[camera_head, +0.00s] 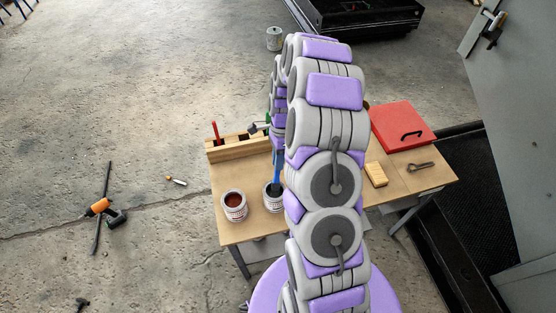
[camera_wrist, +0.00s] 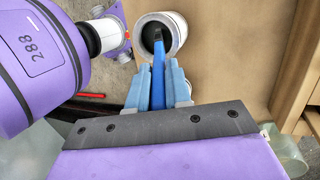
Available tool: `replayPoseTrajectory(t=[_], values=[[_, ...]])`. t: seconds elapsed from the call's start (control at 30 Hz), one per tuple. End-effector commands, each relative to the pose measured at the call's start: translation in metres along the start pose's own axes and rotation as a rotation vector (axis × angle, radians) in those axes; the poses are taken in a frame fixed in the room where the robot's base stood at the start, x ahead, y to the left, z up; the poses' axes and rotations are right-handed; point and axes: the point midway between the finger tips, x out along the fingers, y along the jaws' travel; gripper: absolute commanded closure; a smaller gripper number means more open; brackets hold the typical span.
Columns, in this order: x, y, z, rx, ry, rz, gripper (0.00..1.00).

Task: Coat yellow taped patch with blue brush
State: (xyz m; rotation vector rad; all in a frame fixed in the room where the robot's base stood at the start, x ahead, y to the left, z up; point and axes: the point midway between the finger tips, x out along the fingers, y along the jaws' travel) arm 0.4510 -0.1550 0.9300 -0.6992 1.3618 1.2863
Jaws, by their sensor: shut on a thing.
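The blue brush (camera_head: 277,168) stands nearly upright with its lower end inside a can with dark contents (camera_head: 267,204) on the workbench. In the wrist view, the blue brush (camera_wrist: 158,58) runs between the light blue fingers of my gripper (camera_wrist: 157,78), which is shut on its handle. The brush head is down inside the can (camera_wrist: 180,32), and its bristles are hidden. In the head view, my arm hides most of my gripper. I cannot see a yellow taped patch in either view.
The wooden workbench (camera_head: 237,232) also holds a can with red-brown contents (camera_head: 234,206), a wooden rack (camera_head: 228,150), a yellowish block (camera_head: 376,174) and a red case (camera_head: 403,127). A grey panel (camera_head: 520,120) stands at the right. Tools lie on the floor at left.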

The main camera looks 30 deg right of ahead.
Motion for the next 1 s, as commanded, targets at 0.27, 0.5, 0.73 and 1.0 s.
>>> replayPoseTrajectory(t=[0.27,0.5,0.73,1.0], values=[[-0.022,0.007,0.004,0.001,-0.001,-0.003,1.0],[-0.038,0.012,0.006,0.0,0.0,-0.004,1.0],[-0.054,0.017,0.009,0.0,0.0,-0.004,1.0],[-0.058,0.018,0.01,0.0,0.0,-0.002,1.0]])
